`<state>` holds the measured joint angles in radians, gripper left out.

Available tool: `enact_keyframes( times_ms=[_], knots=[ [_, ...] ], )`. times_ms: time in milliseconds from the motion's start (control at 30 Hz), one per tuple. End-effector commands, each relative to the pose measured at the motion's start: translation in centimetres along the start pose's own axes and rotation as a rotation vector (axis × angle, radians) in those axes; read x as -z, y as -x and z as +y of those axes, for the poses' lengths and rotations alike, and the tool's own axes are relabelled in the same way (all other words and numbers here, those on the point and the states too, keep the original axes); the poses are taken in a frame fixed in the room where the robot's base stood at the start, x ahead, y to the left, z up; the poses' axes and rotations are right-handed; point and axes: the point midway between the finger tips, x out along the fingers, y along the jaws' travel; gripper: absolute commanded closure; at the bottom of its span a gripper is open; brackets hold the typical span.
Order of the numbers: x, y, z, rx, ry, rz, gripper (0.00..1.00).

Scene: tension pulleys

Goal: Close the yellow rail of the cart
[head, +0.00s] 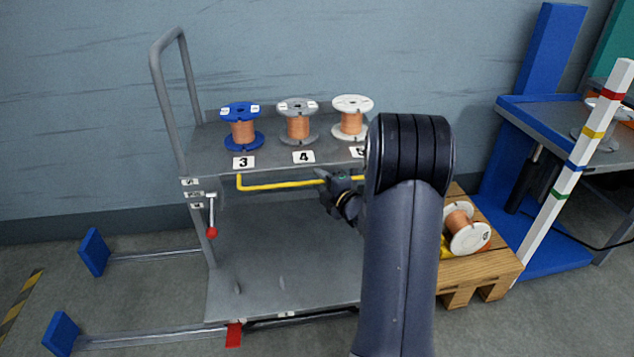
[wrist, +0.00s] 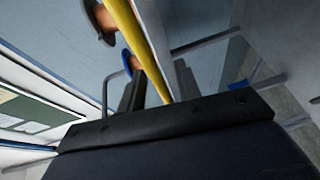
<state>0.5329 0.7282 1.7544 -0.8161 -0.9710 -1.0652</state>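The grey cart (head: 280,250) stands against the wall. Its yellow rail (head: 275,186) runs level along the front, below the edge of the top shelf, with its left end bent upward; my arm hides its right part. My gripper (head: 322,179) is at the rail, near the middle of the cart's front. In the wrist view the rail (wrist: 135,40) runs between the two dark fingers of my gripper (wrist: 158,82), with a gap showing on the right side. The fingers look open around the rail; I cannot tell whether they touch it.
A blue spool (head: 242,130), a grey spool (head: 297,125) and a white spool (head: 351,120) stand on the top shelf. A lever with a red knob (head: 212,232) hangs at the left post. A wooden pallet (head: 480,272) and a striped pole (head: 575,160) are at the right.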

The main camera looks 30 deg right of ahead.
Motion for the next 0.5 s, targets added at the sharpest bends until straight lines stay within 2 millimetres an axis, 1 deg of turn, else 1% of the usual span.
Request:
enact_keyframes(
  times_ms=[33, 100, 200, 500],
  knots=[
    [0.0, -0.7, -0.1, 0.000, 0.001, 0.001, 0.68],
    [0.0, -1.3, -0.1, -0.001, 0.000, 0.001, 0.68],
    [0.0, -1.9, 0.0, 0.000, 0.000, -0.001, 0.68],
    [0.0, -2.0, 0.0, 0.000, -0.001, -0.002, 0.68]
  ],
)
